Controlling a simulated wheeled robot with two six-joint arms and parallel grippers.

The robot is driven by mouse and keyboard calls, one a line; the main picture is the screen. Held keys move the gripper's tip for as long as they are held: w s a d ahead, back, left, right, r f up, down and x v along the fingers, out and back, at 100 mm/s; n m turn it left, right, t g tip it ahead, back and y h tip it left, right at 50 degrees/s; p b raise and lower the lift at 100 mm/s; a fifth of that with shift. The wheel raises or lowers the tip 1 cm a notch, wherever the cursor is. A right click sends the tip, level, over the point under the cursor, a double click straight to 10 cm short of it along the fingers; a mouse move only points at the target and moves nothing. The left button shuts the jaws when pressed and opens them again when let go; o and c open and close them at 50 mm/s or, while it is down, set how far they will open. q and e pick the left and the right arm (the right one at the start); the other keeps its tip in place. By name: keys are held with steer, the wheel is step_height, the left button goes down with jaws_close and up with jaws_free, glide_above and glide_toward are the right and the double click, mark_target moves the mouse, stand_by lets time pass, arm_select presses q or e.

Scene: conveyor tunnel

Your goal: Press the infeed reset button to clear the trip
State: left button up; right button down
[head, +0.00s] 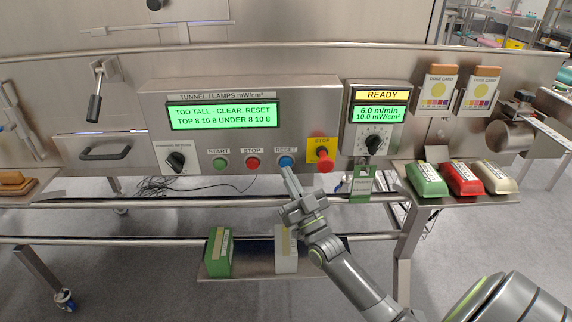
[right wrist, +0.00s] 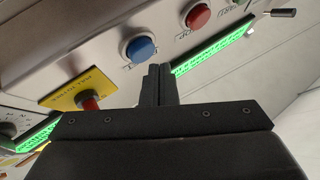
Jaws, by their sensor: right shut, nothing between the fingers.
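The blue reset button (head: 286,160) sits on the control panel (head: 245,108), right of the red stop button (head: 252,163) and the green start button (head: 220,164). The panel display (head: 223,116) reads "TOO TALL - CLEAR, RESET". My right gripper (head: 289,177) is shut and empty, its tips just below the blue button in the head view. In the right wrist view the blue button (right wrist: 141,49) shows whole, just beyond and left of the shut fingers (right wrist: 157,72). I cannot tell if the tips touch the panel. My left gripper is not in view.
A red emergency stop (head: 323,158) on a yellow plate juts out just right of the reset button. A smaller panel (head: 376,117) reads "READY". A shelf (head: 440,199) with several packs is at right. A rail (head: 200,199) runs below.

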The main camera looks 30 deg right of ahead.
stand_by(0.4)
steer(key=shift+w, duration=0.15)
steer(key=shift+w+d, duration=0.2)
steer(key=shift+w, duration=0.05)
stand_by(0.6)
steer(key=shift+w+d, duration=0.3)
steer(key=shift+w, duration=0.15)
stand_by(0.4)
steer(key=shift+s+a, duration=0.1)
steer(key=shift+s, duration=0.05)
steer(key=shift+s+a+p, duration=0.35)
steer(key=shift+s+a, duration=0.1)
steer(key=shift+s, duration=0.2)
steer(key=shift+s, duration=0.1)
